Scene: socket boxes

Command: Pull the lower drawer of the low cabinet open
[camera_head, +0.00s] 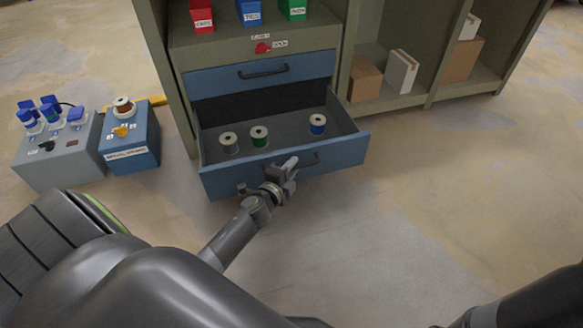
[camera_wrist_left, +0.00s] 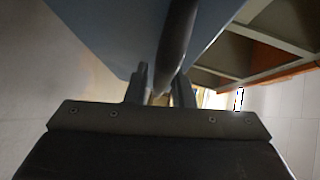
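The lower drawer (camera_head: 228,180) of the low cabinet stands well out from the cabinet, its blue front facing me. Its dark bar handle (camera_head: 313,160) is partly hidden by my left gripper (camera_head: 291,170). In the left wrist view the handle (camera_wrist_left: 177,40) passes between the two fingers of my left gripper (camera_wrist_left: 160,90), which look closed on it. A grey, a green and a blue spool sit inside the drawer. My right gripper is out of view; only part of my right arm shows at the lower right.
The upper drawer (camera_head: 225,82) is shut. Red, blue and green bins stand on the shelf above. A grey box (camera_head: 60,158) and a blue box (camera_head: 131,146) stand on the floor at the left. Cartons (camera_head: 364,82) fill shelves at the right. The floor in front is clear.

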